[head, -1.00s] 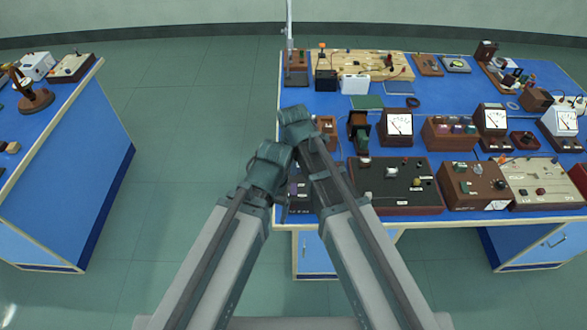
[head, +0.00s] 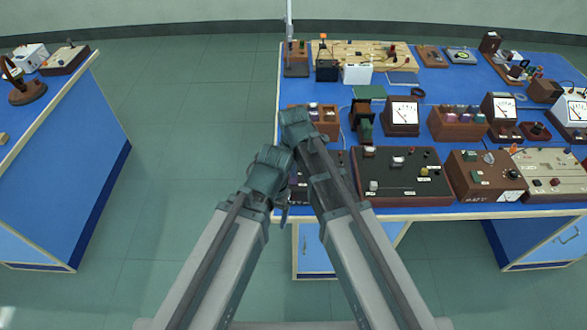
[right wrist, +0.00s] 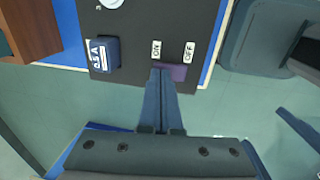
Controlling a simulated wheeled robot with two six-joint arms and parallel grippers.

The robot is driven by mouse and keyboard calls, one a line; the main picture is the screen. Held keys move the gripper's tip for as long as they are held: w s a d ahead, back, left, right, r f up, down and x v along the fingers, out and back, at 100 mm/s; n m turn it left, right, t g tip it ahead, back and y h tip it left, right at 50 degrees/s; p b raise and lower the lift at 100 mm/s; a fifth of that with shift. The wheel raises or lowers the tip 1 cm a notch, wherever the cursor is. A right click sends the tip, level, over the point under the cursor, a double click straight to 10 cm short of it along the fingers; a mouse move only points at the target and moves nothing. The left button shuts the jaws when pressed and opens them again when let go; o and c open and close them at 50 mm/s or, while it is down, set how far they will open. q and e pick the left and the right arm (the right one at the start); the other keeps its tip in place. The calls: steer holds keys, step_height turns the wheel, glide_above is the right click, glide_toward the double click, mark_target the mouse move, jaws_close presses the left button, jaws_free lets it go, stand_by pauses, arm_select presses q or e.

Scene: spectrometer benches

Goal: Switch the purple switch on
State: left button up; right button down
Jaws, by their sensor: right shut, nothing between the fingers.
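The purple switch (right wrist: 178,72) shows in the right wrist view, set in the edge of a dark panel (right wrist: 140,20) below white ON and OFF labels. My right gripper (right wrist: 161,72) is shut and empty. Its fingertips overlap the left part of the switch, on the ON side; I cannot tell whether they touch it. In the head view, my arms hide most of this panel, and a bit of purple (head: 293,183) shows beside them. My left arm comes in from the left in the head view; its gripper's fingers cannot be made out.
A blue block marked 0.5 A (right wrist: 104,55) stands on the panel, left of the switch. A large dark box with knobs (head: 400,188) sits to the right on the blue bench (head: 310,90). Meters (head: 403,115) stand behind. Another bench (head: 70,160) is at left, with open floor between.

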steer(key=shift+f, duration=0.25)
steer(key=shift+r, duration=0.1)
steer(key=shift+s+r, duration=0.1)
steer(key=shift+s, duration=0.75)
steer(key=shift+w, duration=0.1)
